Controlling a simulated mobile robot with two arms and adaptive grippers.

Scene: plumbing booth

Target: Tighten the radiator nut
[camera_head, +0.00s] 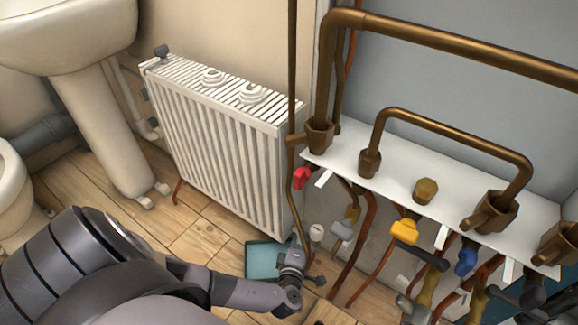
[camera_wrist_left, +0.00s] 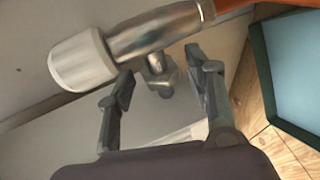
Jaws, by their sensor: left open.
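The white radiator (camera_head: 225,135) stands against the wall in the head view. Its valve has a white cap (camera_head: 316,233) near the radiator's lower right corner. In the left wrist view the white cap (camera_wrist_left: 82,62) sits on a metal valve body (camera_wrist_left: 158,30) joined to a copper-coloured pipe. A small faceted metal nut (camera_wrist_left: 162,80) shows below the body. My left gripper (camera_head: 296,255) is low beside the valve. In the wrist view its open fingers (camera_wrist_left: 158,66) lie either side of the nut, with gaps visible; contact is not clear. My right gripper is not in view.
A teal tray (camera_head: 262,267) lies on the wooden floor just left of my left gripper. Copper pipes and a white shelf (camera_head: 400,195) with several coloured valve handles crowd the right. A sink pedestal (camera_head: 105,135) stands at left. Some floor (camera_head: 200,235) before the radiator is clear.

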